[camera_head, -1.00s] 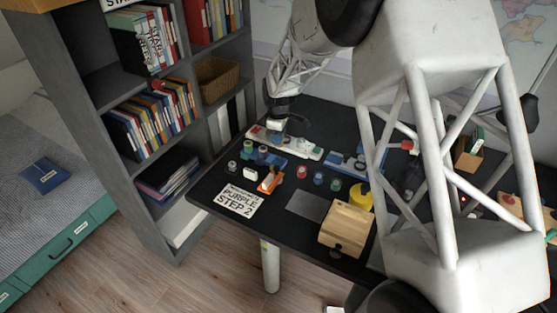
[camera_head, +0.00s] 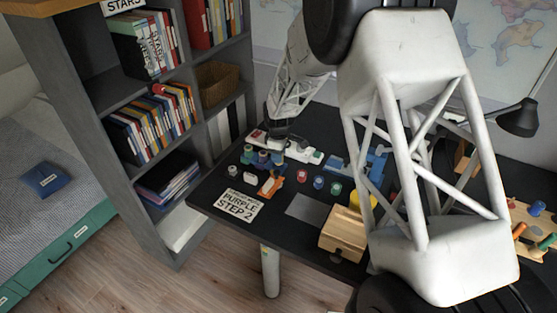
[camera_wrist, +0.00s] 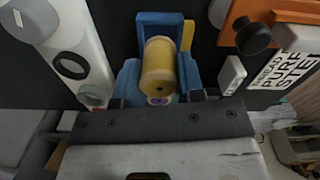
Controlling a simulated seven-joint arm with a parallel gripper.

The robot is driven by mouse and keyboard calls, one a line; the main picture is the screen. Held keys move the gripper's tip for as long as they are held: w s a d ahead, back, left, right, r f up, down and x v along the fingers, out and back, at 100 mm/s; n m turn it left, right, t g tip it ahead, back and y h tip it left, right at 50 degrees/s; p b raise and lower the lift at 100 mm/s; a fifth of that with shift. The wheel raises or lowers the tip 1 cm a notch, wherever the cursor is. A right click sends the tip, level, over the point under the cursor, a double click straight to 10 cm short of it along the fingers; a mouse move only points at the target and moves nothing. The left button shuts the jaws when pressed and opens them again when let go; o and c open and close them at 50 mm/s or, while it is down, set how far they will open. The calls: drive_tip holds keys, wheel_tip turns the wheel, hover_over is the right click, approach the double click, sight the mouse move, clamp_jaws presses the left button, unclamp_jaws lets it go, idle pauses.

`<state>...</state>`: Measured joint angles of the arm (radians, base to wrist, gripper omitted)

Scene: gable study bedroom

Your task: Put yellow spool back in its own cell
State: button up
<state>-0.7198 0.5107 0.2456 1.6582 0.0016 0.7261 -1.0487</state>
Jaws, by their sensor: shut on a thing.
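Blue pieces of a holder (camera_wrist: 158,19) show behind and on both sides of the spool. A small purple and white round end shows just below it. I cannot tell whether the spool touches the holder. In the head view my gripper (camera_head: 277,139) is low over the blue holder (camera_head: 250,159) at the desk's far left, and the spool is not clear there.
A white strip with round holes (camera_wrist: 72,58) lies beside the holder, and an orange item (camera_head: 270,185) is close on its other side. A bookshelf (camera_head: 170,130) stands left.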

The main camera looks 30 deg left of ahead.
drive_tip(key=shift+f, duration=1.35)
drive_tip(key=o, duration=0.9)
drive_tip(key=shift+f, duration=0.15)
wheel_tip(320, 180, up, 12)
drive_tip(key=shift+r, duration=0.2)
